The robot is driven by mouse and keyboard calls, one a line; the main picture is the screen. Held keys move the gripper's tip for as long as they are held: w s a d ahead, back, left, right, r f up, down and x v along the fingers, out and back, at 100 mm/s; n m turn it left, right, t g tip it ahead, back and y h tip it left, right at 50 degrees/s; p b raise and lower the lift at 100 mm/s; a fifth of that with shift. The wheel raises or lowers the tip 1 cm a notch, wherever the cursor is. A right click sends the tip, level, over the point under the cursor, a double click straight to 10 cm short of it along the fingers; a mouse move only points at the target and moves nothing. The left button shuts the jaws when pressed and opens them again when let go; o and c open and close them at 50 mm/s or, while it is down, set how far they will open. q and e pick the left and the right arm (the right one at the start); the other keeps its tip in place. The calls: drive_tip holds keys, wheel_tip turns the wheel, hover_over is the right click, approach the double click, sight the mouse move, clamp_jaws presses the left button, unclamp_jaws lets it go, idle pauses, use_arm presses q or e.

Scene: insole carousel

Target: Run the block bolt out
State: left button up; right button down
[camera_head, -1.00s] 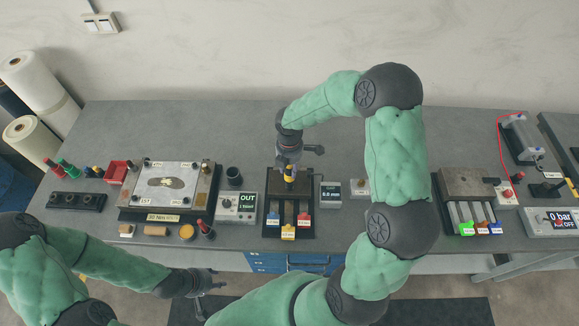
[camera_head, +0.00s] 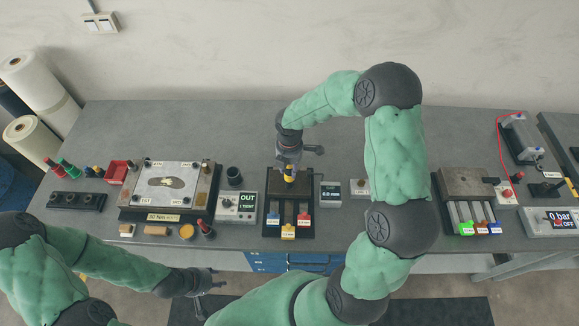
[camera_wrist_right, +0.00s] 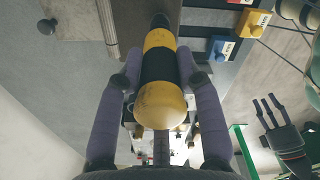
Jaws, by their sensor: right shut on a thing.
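My right gripper (camera_head: 289,171) is shut on a driver with a yellow and black banded handle (camera_wrist_right: 158,85), which also shows in the head view (camera_head: 289,177). It holds the driver over the back of the dark block station (camera_head: 270,229). The driver's tip and the block bolt are hidden from the head view by the gripper and handle. Blue, yellow and red tags sit along the station's front. A control box (camera_head: 229,212) beside it reads OUT. My left gripper (camera_head: 210,286) is empty in front of the bench and looks open.
A framed plate (camera_head: 140,206) with a dark shape stands left, with a red bin (camera_head: 117,172) and small tools around it. A small display box (camera_head: 331,193) stands right of the station. Another block fixture (camera_head: 469,184) stands further right. The rear of the bench is clear.

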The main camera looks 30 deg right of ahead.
drive_tip(key=shift+f+b, duration=0.5)
drive_tip(key=shift+f, duration=0.15)
idle(1.2)
drive_tip(key=shift+s+r+p, duration=0.1)
drive_tip(key=shift+r+p, duration=0.15)
drive_tip(key=shift+p, duration=0.05)
idle(1.0)
drive_tip(key=shift+r+p, duration=2.15)
drive_tip(key=shift+r, duration=0.65)
drive_tip(key=shift+w, duration=0.25)
